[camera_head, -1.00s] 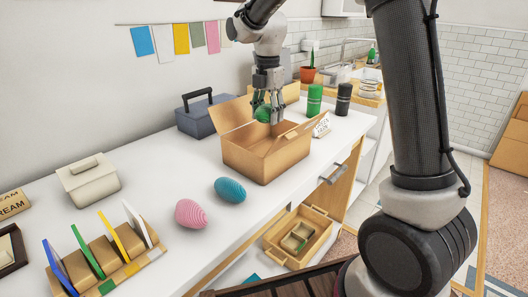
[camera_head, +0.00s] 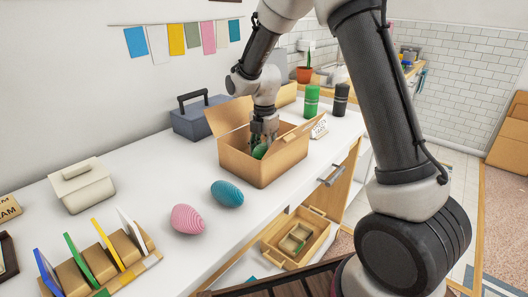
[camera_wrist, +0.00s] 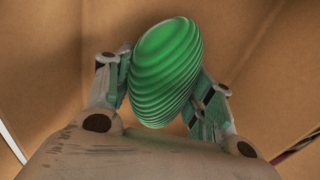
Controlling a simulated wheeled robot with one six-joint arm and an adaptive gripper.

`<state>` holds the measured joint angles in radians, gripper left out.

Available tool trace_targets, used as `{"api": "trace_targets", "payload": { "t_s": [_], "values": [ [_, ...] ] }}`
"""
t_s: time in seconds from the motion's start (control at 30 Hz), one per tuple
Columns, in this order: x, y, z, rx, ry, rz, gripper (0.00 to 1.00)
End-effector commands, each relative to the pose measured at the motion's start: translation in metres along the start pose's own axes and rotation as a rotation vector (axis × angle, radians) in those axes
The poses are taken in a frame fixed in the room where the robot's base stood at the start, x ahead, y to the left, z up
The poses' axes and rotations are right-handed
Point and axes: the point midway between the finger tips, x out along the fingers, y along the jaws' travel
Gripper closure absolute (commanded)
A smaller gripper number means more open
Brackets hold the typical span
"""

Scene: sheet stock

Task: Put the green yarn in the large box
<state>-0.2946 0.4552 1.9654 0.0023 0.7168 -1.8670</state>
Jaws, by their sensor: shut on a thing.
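The green yarn (camera_wrist: 165,70) is a ribbed, egg-shaped ball held between my gripper's two fingers in the wrist view. In the head view the green yarn (camera_head: 260,151) shows inside the opening of the large cardboard box (camera_head: 250,170), below the rim. My gripper (camera_head: 262,140) points down into the box and is shut on the yarn. The box's flaps stand open. Brown cardboard fills the wrist view behind the yarn. The front wall hides the box floor in the head view, so I cannot tell whether the yarn touches it.
A blue yarn ball (camera_head: 227,193) and a pink one (camera_head: 188,219) lie on the white counter (camera_head: 140,185) left of the box. A grey toolbox (camera_head: 196,118) stands behind it. Green (camera_head: 312,100) and black (camera_head: 341,98) cylinders stand to the right.

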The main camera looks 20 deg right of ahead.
Motion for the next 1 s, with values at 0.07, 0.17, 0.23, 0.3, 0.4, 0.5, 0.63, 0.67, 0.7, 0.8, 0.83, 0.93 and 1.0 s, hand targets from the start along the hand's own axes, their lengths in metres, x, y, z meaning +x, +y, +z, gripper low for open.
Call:
{"api": "trace_targets", "payload": {
  "t_s": [0.07, 0.17, 0.23, 0.3, 0.4, 0.5, 0.63, 0.67, 0.7, 0.8, 0.83, 0.93, 1.0],
  "values": [
    [-0.001, 0.0, 0.0, 0.0, 0.0, 0.001, 0.7],
    [0.0, 0.0, 0.0, 0.0, 0.0, 0.0, 0.7],
    [0.002, 0.0, 0.0, 0.0, 0.0, 0.0, 0.7],
    [0.002, 0.0, 0.0, 0.0, 0.0, 0.0, 0.38],
    [0.002, 0.0, 0.0, 0.0, 0.0, 0.0, 0.25],
    [0.002, 0.0, 0.0, 0.0, 0.0, 0.0, 0.25],
    [0.002, 0.0, 0.0, 0.0, 0.0, 0.0, 0.25],
    [0.001, 0.0, 0.0, 0.0, 0.0, 0.0, 0.25],
    [0.001, 0.0, 0.0, 0.0, 0.0, 0.001, 0.25],
    [-0.007, 0.001, 0.0, 0.0, -0.001, 0.002, 0.25],
    [-0.011, 0.001, 0.0, 0.0, -0.001, 0.002, 0.25],
    [-0.029, 0.001, 0.0, 0.0, -0.002, 0.005, 0.25],
    [-0.046, 0.001, 0.0, 0.0, -0.002, 0.005, 0.25]
  ]
}}
